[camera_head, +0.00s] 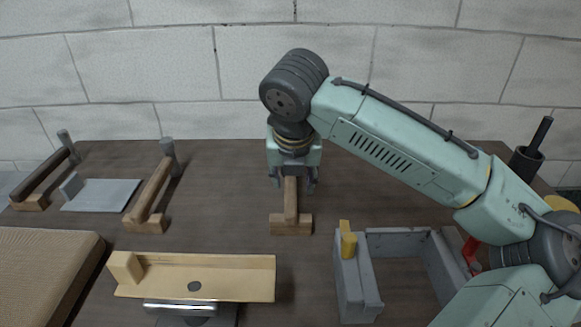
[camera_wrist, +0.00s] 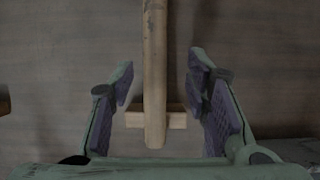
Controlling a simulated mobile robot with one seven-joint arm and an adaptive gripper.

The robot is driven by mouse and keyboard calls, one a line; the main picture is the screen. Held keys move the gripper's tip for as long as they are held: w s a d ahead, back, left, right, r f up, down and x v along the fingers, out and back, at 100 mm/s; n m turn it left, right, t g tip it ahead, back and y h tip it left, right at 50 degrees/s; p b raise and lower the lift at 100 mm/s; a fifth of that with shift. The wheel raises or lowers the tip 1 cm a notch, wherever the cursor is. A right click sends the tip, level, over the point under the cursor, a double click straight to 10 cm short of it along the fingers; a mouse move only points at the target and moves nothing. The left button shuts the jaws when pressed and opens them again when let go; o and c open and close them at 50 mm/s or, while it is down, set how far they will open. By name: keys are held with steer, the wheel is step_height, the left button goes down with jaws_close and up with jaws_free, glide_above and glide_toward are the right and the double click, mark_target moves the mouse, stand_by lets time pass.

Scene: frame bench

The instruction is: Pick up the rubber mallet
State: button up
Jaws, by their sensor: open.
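A hammer-like tool with a pale wooden handle (camera_head: 290,205) lies under my gripper (camera_head: 293,183), its near end over a small wooden block (camera_head: 302,224). Its far end is hidden behind my gripper, so I cannot tell whether its head is rubber. In the wrist view, the handle (camera_wrist: 155,75) runs between the two open fingers of my gripper (camera_wrist: 162,68), apart from both, with the block (camera_wrist: 176,119) crossing beneath it. Two similar tools with grey heads lie to the left: one wooden-handled (camera_head: 154,189), one dark-handled (camera_head: 45,175).
A grey plate (camera_head: 105,194) lies between the left tools. A pale wooden ledge (camera_head: 220,278) and a brown board (camera_head: 40,265) are at the front left. A grey open frame (camera_head: 358,285) with a yellow piece (camera_head: 347,240) stands front right. A dark cup (camera_head: 525,163) stands far right.

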mark_target(291, 184)
steer(key=b+x, duration=0.4)
steer(key=x, duration=0.1)
steer(key=shift+s+a, duration=0.1)
steer(key=shift+a, duration=0.15)
steer(key=shift+r, duration=0.1)
steer(key=shift+c, duration=0.2)
jaws_close()
stand_by(0.4)
